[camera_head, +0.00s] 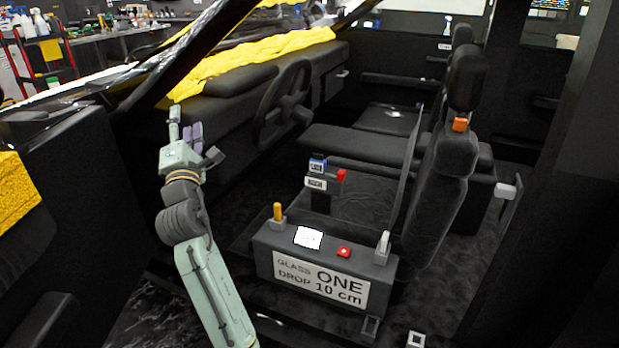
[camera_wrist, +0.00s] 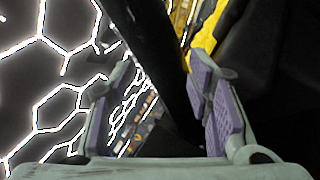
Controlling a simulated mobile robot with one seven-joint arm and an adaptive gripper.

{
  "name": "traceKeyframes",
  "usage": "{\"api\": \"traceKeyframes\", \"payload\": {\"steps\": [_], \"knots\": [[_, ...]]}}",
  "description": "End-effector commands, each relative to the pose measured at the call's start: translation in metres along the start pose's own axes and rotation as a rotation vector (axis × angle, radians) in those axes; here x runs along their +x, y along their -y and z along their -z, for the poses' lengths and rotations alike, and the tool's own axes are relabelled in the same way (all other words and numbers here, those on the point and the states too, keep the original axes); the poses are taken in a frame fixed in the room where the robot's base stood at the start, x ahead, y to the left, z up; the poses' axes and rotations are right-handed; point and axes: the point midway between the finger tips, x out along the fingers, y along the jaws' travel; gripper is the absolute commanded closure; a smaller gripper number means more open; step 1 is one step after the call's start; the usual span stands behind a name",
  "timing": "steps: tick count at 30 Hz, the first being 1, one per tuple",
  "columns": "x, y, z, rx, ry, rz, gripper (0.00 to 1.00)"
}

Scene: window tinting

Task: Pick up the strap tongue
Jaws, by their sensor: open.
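My gripper (camera_head: 186,124) is raised at the left of the head view, in front of the dashboard and beside the dark windshield pillar. It is open and empty. In the wrist view its purple-padded fingers (camera_wrist: 160,100) stand apart, with a dark pillar behind the gap. I cannot tell for sure which thing is the strap tongue. Candidates in the head view are an orange piece (camera_head: 459,124) at the seat's shoulder, a pale grey piece (camera_head: 383,243) upright at the console's right end, and a pale block (camera_head: 505,191) right of the seat. All are well away from my gripper.
A black console (camera_head: 385,273) with a white label (camera_head: 318,287) stands on the floor, with a yellow-topped lever (camera_head: 278,212) and red button (camera_head: 344,252). The steering wheel (camera_head: 283,100) and seat (camera_head: 442,175) stand behind. A yellow cloth (camera_head: 262,58) lies along the dashboard.

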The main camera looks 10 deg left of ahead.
Motion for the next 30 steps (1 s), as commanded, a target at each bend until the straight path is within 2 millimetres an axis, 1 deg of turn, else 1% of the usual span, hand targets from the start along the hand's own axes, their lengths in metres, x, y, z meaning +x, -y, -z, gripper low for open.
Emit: {"api": "traceKeyframes", "payload": {"steps": [1,2,3,5,6,8,9,10,12,15,17,21,24,30], "knots": [[0.008,0.063,-0.022,-0.201,0.054,0.115,0.49],[0.01,0.094,-0.035,-0.322,0.077,0.181,0.47],[0.011,0.133,-0.053,-0.475,0.098,0.27,0.44],[0.008,0.185,-0.081,-0.688,0.115,0.4,0.4],[0.004,0.215,-0.098,-0.814,0.116,0.481,0.37],[-0.004,0.253,-0.121,-0.973,0.108,0.588,0.33],[-0.01,0.272,-0.134,-1.061,0.098,0.649,0.33],[-0.014,0.284,-0.142,-1.116,0.089,0.688,0.33],[-0.021,0.304,-0.157,-1.21,0.072,0.757,0.33],[-0.024,0.318,-0.168,-1.278,0.056,0.803,0.33],[-0.019,0.323,-0.174,-1.289,0.054,0.813,0.33],[-0.002,0.334,-0.185,-1.289,0.054,0.811,0.33],[0.007,0.341,-0.191,-1.286,0.055,0.81,0.33],[0.018,0.347,-0.198,-1.285,0.054,0.808,0.33]]}}
